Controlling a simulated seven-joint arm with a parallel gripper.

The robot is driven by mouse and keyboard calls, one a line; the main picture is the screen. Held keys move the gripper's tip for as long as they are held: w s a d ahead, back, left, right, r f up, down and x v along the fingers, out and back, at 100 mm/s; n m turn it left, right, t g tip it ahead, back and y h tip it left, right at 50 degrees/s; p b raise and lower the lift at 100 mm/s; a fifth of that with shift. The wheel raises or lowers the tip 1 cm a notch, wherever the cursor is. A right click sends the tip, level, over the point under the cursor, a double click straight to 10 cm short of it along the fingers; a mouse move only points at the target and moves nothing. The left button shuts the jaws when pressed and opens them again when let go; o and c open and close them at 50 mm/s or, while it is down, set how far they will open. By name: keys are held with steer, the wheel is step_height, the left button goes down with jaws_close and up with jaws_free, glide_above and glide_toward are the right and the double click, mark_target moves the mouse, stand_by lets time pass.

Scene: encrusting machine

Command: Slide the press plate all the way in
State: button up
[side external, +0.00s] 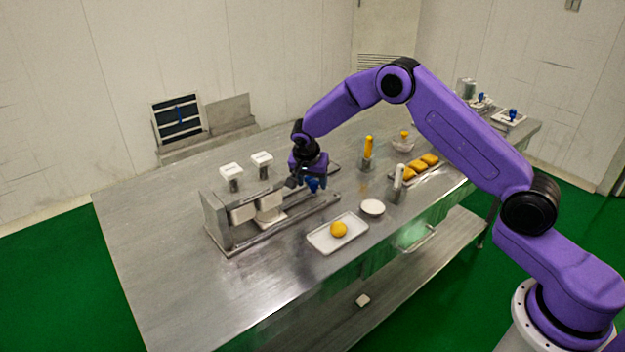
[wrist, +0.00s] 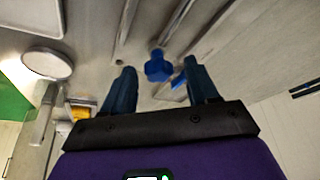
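The encrusting machine has a metal end wall (side external: 216,222) and two parallel rails (side external: 318,207) on the table. Two pale blocks sit between them: one (side external: 243,213) by the end wall, and one (side external: 268,204) farther right on a light base, which looks like the press plate. A gap shows between the blocks. My gripper (side external: 313,186) is low over the right part of the rails. In the wrist view its two blue fingers (wrist: 159,68) are apart, with a blue knob (wrist: 158,67) between or just beyond the tips. I cannot tell whether they touch it.
A white tray (side external: 322,241) with a yellow ball (side external: 338,229) and a white dish (side external: 372,207) lie in front of the rails. Two white-topped posts (side external: 231,171) (side external: 262,159) stand behind. Upright tools (side external: 367,152) (side external: 398,183) stand to the right. The table's left part is clear.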

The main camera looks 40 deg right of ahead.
steer(key=v, duration=1.7)
steer(key=shift+r, duration=0.25)
steer(key=shift+d, duration=0.1)
steer(key=w+d+m+g+y, duration=0.35)
steer(key=d+m, duration=0.35)
steer(key=m, duration=0.7)
steer(key=shift+t, duration=0.35)
steer(key=f, duration=1.6)
steer(key=shift+w+a+f, duration=0.15)
steer(key=shift+w+a, duration=0.05)
steer(key=shift+w, duration=0.2)
